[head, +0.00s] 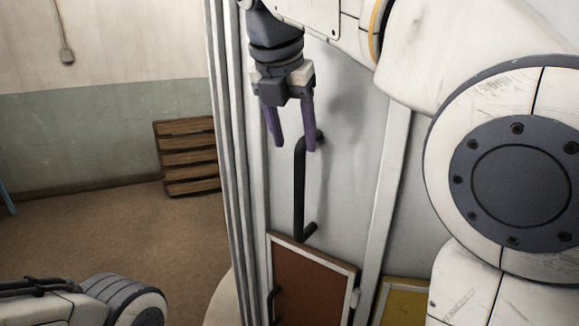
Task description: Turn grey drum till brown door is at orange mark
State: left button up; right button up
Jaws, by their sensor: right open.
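The grey drum (345,175) fills the middle of the head view, with upright pale ribs. A black bar handle (299,190) stands upright on its wall. Below the handle is the brown door (312,285) in a pale frame, its lower part cut off by the picture edge. My right gripper (294,147) points down, open, at the handle's top end. Its right purple finger overlaps the upper bend of the bar; I cannot tell whether they touch. Nothing shows held between the fingers. I see no orange mark on or around the drum. My left gripper is out of view.
A yellow door (404,303) sits low on the drum, right of the brown one. A stack of wooden slats (187,158) stands by the back wall at left. The brown floor (110,230) left of the drum is clear.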

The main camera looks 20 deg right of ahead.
aim_at(298, 161)
jog(key=x, duration=0.8)
jog(key=shift+w+d+f, duration=0.1)
jog(key=shift+f, duration=0.3)
grip_shut()
dwell(0.9)
